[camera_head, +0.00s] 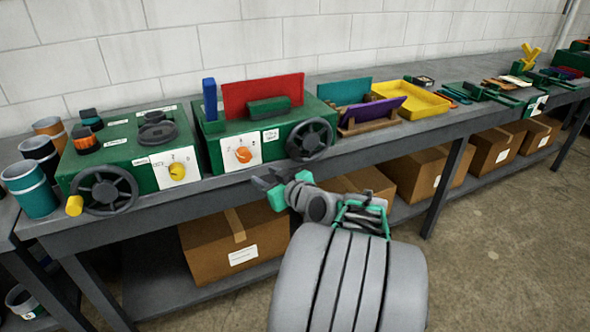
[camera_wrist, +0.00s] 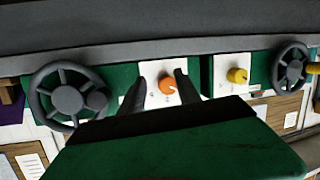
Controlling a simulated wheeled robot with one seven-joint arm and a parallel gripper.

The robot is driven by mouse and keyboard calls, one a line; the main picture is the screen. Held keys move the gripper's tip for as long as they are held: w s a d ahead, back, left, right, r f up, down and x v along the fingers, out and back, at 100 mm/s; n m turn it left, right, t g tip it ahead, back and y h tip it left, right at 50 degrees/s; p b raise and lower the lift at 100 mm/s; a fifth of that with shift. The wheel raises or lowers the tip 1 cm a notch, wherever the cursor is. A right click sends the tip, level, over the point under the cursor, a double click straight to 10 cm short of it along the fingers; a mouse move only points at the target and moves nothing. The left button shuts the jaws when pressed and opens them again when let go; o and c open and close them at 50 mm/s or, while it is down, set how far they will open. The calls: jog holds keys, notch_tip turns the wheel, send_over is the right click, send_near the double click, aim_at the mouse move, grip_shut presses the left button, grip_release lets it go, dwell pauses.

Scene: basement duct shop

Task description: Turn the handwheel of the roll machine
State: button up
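Two green machines stand side by side on the bench, and I cannot tell for sure which is the roll machine. The left green machine (camera_head: 115,150) has dark round parts on top, a yellow knob (camera_head: 177,171) and a dark spoked handwheel (camera_head: 104,190) with a yellow handle. The right green machine (camera_head: 228,138) carries a red sheet, an orange knob (camera_head: 243,154) and a dark handwheel (camera_head: 310,140). My gripper (camera_head: 263,178) is open and empty in front of the right machine, below and left of its handwheel. In the wrist view its dark fingers stand apart near the orange knob (camera_wrist: 168,85).
The grey bench (camera_head: 420,132) runs along a white block wall. Cups (camera_head: 30,190) stand at the far left. A yellow tray (camera_head: 412,97) and a purple sheet lie right of the machines. Cardboard boxes (camera_head: 235,245) fill the lower shelf. The floor at right is clear.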

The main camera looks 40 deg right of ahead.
aim_at(295, 153)
jog(key=s+d+r+m+t+h+b, duration=0.15)
jog(key=s+d+h, duration=0.3)
jog(key=d, duration=0.45)
jog(key=shift+m+t+y, duration=0.25)
jog(key=shift+t+y, duration=0.1)
jog(key=x, duration=0.2)
jog(key=p+x, duration=0.1)
jog(key=x, duration=0.4)
jog(key=shift+w+d+r+p, duration=0.15)
jog(key=shift+w+r+p, duration=0.1)
jog(key=shift+w+p, duration=0.05)
jog(key=shift+c, duration=0.2)
grip_shut()
